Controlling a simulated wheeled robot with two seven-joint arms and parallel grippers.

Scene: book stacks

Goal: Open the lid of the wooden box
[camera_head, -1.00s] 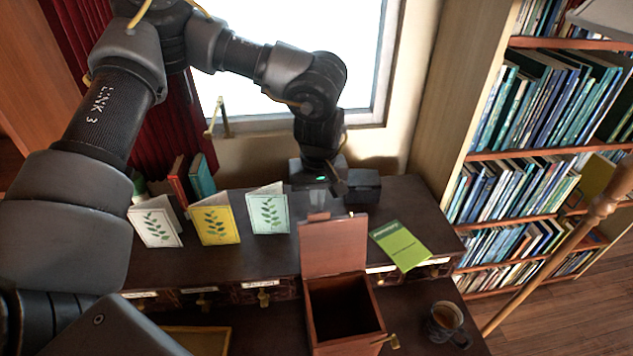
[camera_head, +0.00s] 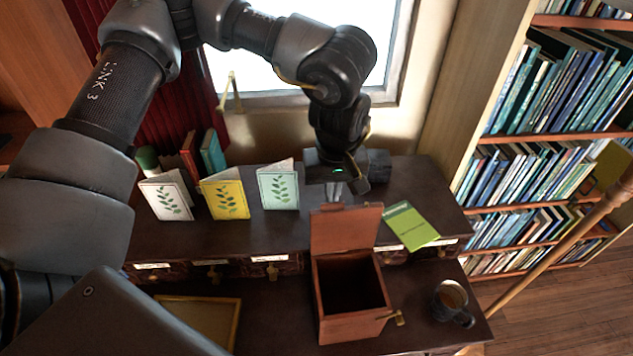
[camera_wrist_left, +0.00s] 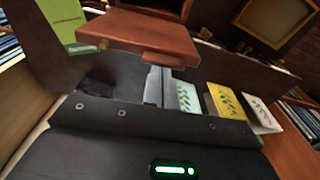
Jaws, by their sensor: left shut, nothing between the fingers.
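The reddish wooden box (camera_head: 352,327) stands at the desk's front, its dark inside visible. Its lid (camera_head: 343,231) is raised and stands up at the back of the opening. A brass latch (camera_head: 397,318) sticks out at the front right. My left gripper (camera_head: 337,190) is behind the lid's top edge, fingers pointing down, shut and empty. In the left wrist view the shut fingers (camera_wrist_left: 160,86) are close to the lid (camera_wrist_left: 150,36); I cannot tell whether they touch it. My right gripper is not in view.
White, yellow (camera_head: 226,197) and pale green (camera_head: 279,187) cards stand left of the box on the raised shelf. A green booklet (camera_head: 410,226) lies right of the lid. A mug (camera_head: 452,302) stands right of the box. An empty-looking frame (camera_head: 207,318) lies at left.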

